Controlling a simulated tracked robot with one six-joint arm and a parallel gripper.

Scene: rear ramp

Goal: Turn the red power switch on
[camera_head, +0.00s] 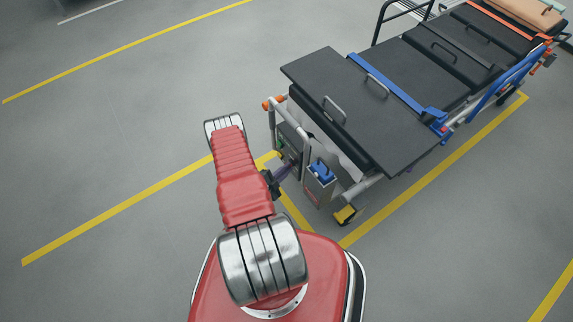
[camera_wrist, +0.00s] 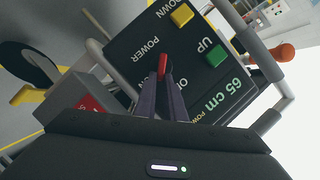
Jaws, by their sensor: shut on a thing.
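The red power switch (camera_wrist: 162,66) is a small lever on a black control panel (camera_wrist: 140,50) in the wrist view. "POWER" is printed beside it, and a second label is partly covered by my finger. My gripper (camera_wrist: 162,82) has its two purple fingers closed around the lever, with its red tip showing between and beyond them. In the head view my gripper (camera_head: 286,170) is at the end of the stretcher, close to the panel. The switch cannot be made out there.
The panel also has a yellow DOWN button (camera_wrist: 181,15), a green UP button (camera_wrist: 215,55) and a green "65 cm" readout (camera_wrist: 227,101). Grey rails with orange ends frame it. The black stretcher (camera_head: 400,75) reaches away to the upper right. Open floor lies left.

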